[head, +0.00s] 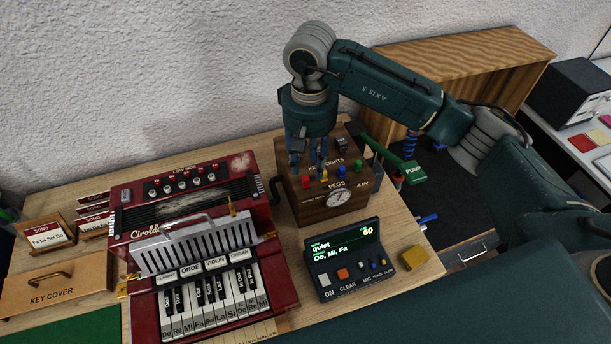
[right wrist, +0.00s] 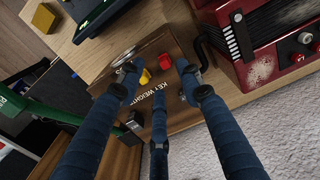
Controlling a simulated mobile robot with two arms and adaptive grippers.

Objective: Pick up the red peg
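The red peg (head: 306,182) stands at the front left of the wooden peg box (head: 295,205). In the right wrist view, the red peg (right wrist: 164,60) shows beside the yellow peg (right wrist: 145,76). My right gripper (head: 309,166) points down over the box, close above the pegs. Its blue fingers are spread, and nothing is held between them (right wrist: 157,72). The red peg lies between two of the fingers in the wrist view, nearer the right one; I cannot tell whether any finger touches it. My left gripper is not in view.
The yellow peg (head: 323,176), blue peg (head: 344,169) and green peg (head: 357,162) stand right of the red one. A red accordion-like keyboard (head: 285,285) is at left. A dark display console (head: 345,280) and yellow block (head: 413,258) are in front. A green pump lever (head: 390,160) is at right.

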